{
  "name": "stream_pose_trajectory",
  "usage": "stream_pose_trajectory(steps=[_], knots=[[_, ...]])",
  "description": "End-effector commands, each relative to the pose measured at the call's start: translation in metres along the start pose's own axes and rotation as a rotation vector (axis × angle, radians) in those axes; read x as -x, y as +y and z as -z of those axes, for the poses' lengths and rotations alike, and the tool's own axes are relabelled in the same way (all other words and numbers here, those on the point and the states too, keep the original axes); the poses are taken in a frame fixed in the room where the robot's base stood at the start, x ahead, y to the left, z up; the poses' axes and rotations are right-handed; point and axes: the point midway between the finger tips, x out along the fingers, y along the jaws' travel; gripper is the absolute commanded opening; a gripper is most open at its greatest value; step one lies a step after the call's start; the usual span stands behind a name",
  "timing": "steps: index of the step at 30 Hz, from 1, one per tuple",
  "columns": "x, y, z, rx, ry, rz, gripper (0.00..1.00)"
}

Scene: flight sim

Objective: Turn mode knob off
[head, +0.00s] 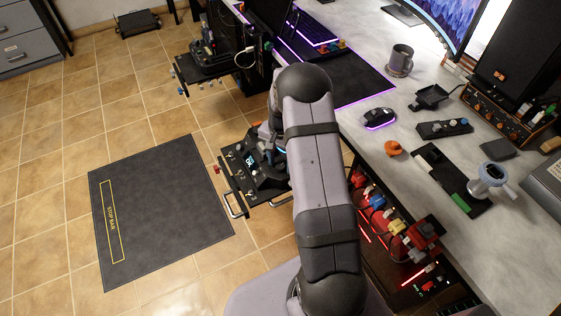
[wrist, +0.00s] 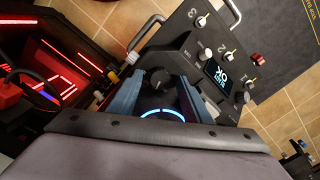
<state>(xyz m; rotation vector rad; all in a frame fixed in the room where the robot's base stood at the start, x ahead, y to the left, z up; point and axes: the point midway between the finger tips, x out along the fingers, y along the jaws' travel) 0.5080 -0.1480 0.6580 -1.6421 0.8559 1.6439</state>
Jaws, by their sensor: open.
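A black control panel (wrist: 190,50) fills the middle of the wrist view, tilted in the picture. It carries a small lit display (wrist: 217,76), several small switches and knobs, and a dark round knob (wrist: 160,79). I cannot read a label that marks this as the mode knob. My gripper (wrist: 157,88) is open, with a blue-grey finger on each side of the dark knob. I cannot tell whether either finger touches it. A blue glowing ring shows just below the knob. In the head view the panel (head: 238,177) is partly hidden by my arm.
Metal handles stick out from the panel's edge, one at the top of the wrist view (wrist: 147,29). A red-lit case with coloured plugs (head: 385,218) stands at the right. The desk (head: 350,108) lies beyond my arm. A dark floor mat (head: 160,210) lies left.

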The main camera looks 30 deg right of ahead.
Motion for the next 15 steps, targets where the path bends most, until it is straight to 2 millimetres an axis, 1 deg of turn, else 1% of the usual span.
stream_pose_trajectory(steps=[3, 11, 12, 14, 15], knots=[[-0.0052, 0.0, 0.0001, 0.0, 0.0, 0.0, 0.44], [-0.0063, -0.0003, 0.0003, 0.0, 0.001, 0.001, 0.44], [-0.0063, -0.0002, 0.0003, 0.0, 0.001, 0.001, 0.4], [-0.0062, -0.0002, 0.0003, 0.0, 0.001, 0.001, 0.25], [-0.0062, -0.0002, 0.0003, 0.0, 0.001, 0.001, 0.16]])
